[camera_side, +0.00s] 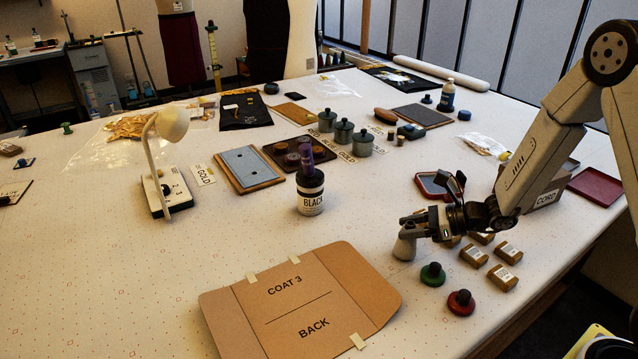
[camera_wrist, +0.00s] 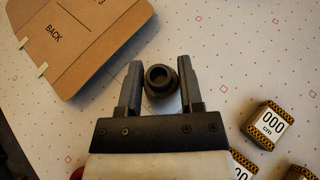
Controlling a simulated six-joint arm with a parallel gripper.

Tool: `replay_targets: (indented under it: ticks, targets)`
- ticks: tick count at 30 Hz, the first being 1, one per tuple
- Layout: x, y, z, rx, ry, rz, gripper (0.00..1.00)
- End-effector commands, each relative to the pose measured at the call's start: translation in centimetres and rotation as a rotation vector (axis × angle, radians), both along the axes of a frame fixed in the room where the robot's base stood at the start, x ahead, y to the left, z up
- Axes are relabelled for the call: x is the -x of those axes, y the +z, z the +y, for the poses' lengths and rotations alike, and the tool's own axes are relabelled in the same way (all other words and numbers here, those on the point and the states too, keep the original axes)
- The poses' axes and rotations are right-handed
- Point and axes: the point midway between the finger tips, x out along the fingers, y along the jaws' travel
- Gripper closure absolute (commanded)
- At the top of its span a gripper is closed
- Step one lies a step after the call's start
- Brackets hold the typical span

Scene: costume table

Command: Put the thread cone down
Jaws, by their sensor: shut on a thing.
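The thread cone (camera_side: 404,248) is pale grey in the side view, upright and wide at its base. My gripper (camera_side: 408,222) is shut on its upper part from the right. The cone's base is at or very near the white dotted table; I cannot tell if it touches. In the wrist view the cone's dark round top (camera_wrist: 158,80), with a hole in it, sits between the two fingers of my gripper (camera_wrist: 159,66). Most of the cone's body is hidden there.
A brown card marked COAT 3 BACK (camera_side: 303,306) lies to the front left. A green spool (camera_side: 432,275), a red spool (camera_side: 461,303) and several brown blocks (camera_side: 503,278) stand close to the right.

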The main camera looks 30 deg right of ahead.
Motion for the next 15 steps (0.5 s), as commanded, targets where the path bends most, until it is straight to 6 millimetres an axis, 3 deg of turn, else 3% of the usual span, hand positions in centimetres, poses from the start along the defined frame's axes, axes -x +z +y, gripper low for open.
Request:
replay_targets:
  ticks: [14, 15]
  targets:
    - [-0.03, -0.49, -0.01, 0.000, -0.001, -0.002, 1.00]
    - [-0.03, -0.50, -0.02, 0.001, -0.001, -0.001, 0.47]
